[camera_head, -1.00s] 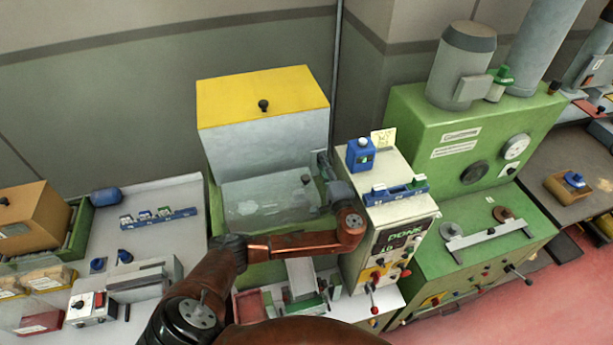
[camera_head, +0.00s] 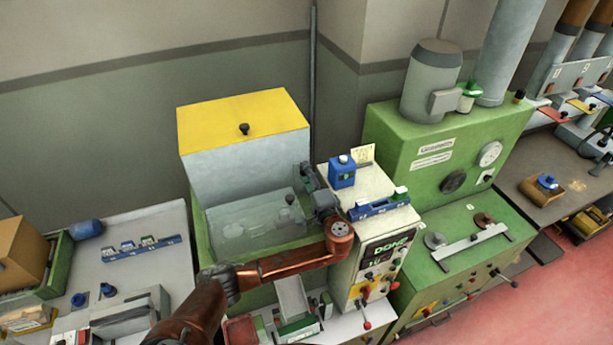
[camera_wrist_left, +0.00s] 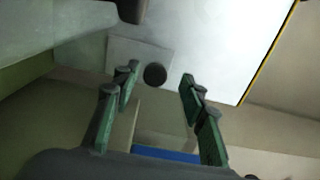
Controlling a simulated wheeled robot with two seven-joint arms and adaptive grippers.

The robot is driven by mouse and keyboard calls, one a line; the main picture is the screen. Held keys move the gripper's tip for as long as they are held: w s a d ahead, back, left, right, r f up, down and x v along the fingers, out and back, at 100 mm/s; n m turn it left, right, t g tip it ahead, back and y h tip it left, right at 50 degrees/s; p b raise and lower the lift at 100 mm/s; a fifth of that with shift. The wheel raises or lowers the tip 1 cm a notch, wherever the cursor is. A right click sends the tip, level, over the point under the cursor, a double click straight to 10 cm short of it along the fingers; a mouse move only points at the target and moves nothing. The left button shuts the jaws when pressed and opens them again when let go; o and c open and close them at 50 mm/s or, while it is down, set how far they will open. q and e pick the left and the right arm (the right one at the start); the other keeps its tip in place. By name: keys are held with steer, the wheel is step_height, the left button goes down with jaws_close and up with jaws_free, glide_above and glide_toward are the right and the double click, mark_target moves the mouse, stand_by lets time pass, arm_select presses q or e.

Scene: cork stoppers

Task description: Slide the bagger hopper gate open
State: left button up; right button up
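The bagger hopper is a grey box with a yellow lid (camera_head: 243,113) and a black lid knob (camera_head: 244,129) in the head view. A clear cover (camera_head: 250,222) lies in front of it. My left gripper (camera_head: 307,172) is at the hopper's right side, small and partly hidden by its own wrist. In the left wrist view its green-padded fingers (camera_wrist_left: 158,80) are apart with nothing held. A dark round knob (camera_wrist_left: 155,74) on a pale grey plate (camera_wrist_left: 122,50), apparently the gate, shows between the fingertips. Whether the fingers reach around it I cannot tell. My right gripper is out of view.
A control box (camera_head: 377,255) with a blue device (camera_head: 342,171) on top stands close right of my left gripper. A green machine (camera_head: 440,150) is further right. A side table (camera_head: 150,215) with a blue rack (camera_head: 142,249) stands left.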

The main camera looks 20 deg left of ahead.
arm_select(q)
steer(key=v, duration=1.2)
stand_by(0.3)
